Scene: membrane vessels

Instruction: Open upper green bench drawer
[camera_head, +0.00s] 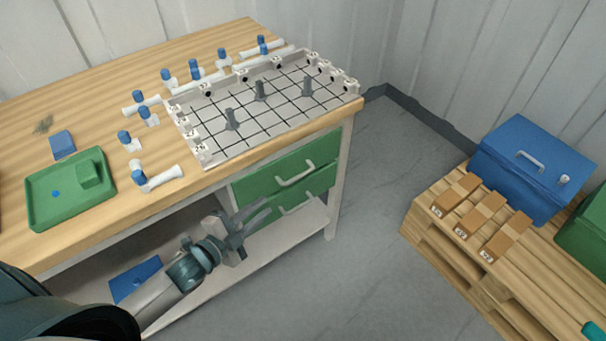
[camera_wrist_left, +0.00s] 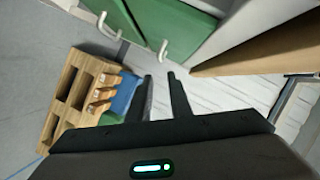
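The upper green drawer (camera_head: 262,178) is under the right end of the wooden bench and looks shut. Its pale bar handle (camera_head: 295,174) faces outward; it also shows in the left wrist view (camera_wrist_left: 163,51), beyond the fingertips. The lower green drawer (camera_head: 318,185) sits directly below with a similar handle (camera_head: 297,206), which shows at the upper left of the left wrist view (camera_wrist_left: 105,26). My left gripper (camera_head: 262,214) is in front of the drawers, left of the handles. Its two dark fingers (camera_wrist_left: 160,76) are apart with nothing between them. My right gripper is not in view.
The bench top (camera_head: 110,75) holds a gridded white plate (camera_head: 262,120), blue-capped pieces and a green tray (camera_head: 40,215). A low shelf (camera_head: 285,232) lies under the drawers. A pallet (camera_head: 440,235) with a blue box (camera_head: 530,175) stands right, across clear floor.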

